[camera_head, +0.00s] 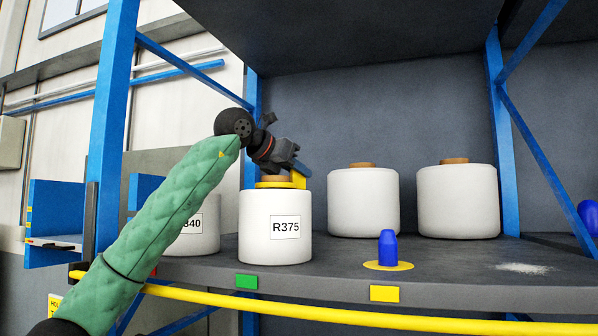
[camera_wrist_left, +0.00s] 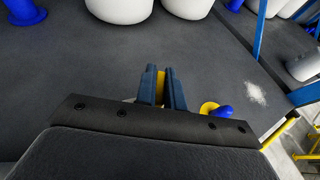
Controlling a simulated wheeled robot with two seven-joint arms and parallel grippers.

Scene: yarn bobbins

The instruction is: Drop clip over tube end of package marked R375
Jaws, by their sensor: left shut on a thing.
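The package marked R375 (camera_head: 275,240) is a white bobbin standing upright near the shelf's front edge, its label facing me. Its brown tube end (camera_head: 277,178) sticks up at the top. The yellow clip (camera_head: 298,179) shows at the right of the tube end, and a flat yellow part lies across the tube's front, low over the package top. I cannot tell whether it rests there. My left gripper (camera_head: 301,169) is shut on the clip, above the package's right side. In the left wrist view the clip (camera_wrist_left: 160,86) shows between the blue fingers. The right gripper is not in view.
A package whose label ends in 40 (camera_head: 192,240) stands close on the left, partly behind my arm. Two unmarked packages (camera_head: 363,205) (camera_head: 458,203) stand farther back right. A blue peg (camera_head: 387,246) on a yellow disc stands right of R375. A blue post (camera_head: 110,110) rises at left.

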